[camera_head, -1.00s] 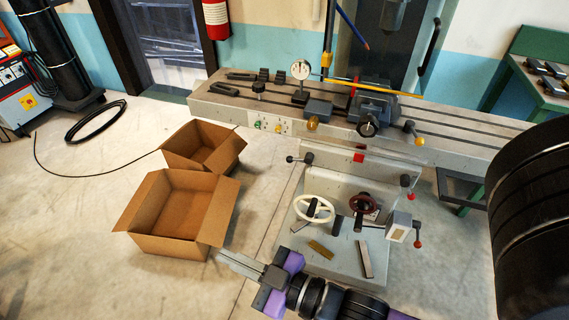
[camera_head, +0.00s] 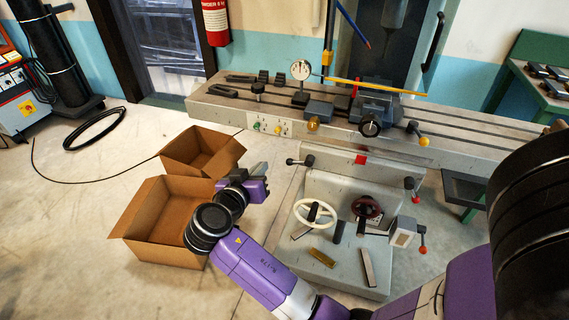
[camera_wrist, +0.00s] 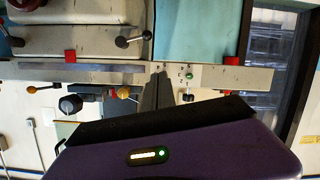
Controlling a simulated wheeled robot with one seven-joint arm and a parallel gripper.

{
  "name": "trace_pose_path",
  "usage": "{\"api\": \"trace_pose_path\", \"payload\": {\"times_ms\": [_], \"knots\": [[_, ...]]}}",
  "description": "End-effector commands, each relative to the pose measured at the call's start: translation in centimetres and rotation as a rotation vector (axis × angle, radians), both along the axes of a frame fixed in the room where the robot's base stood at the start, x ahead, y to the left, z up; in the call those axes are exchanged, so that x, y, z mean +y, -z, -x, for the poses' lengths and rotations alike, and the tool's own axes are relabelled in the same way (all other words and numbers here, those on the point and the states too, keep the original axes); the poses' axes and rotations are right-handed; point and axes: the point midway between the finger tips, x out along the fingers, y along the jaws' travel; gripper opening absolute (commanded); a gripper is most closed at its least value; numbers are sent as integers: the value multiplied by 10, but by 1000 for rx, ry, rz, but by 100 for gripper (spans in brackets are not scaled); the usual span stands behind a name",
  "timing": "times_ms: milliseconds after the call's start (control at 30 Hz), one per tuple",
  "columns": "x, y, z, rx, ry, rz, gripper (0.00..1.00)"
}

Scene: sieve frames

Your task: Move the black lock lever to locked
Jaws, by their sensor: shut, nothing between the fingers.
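A black lever (camera_head: 299,161) with a round knob sticks out to the left from the upper front of the grey machine saddle. It also shows in the wrist view (camera_wrist: 134,39), above and left of the fingertips, where the scene appears upside down. It looks like the lock lever, but I cannot read any locked or unlocked mark.
The long machine table (camera_head: 455,142) overhangs the saddle and carries a dial gauge (camera_head: 301,70) and a vise (camera_head: 374,108). A white handwheel (camera_head: 315,212) and a red-knobbed crank (camera_head: 421,249) stand out below. Two open boxes (camera_head: 147,205) sit on the floor at left.

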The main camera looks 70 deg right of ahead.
Motion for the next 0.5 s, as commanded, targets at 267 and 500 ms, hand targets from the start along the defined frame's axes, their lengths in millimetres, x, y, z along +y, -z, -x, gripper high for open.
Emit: {"api": "trace_pose_path", "payload": {"times_ms": [267,500], "knots": [[-9,6,16,-45,82,-17,0],[-50,18,16,-44,82,-19,0]]}}
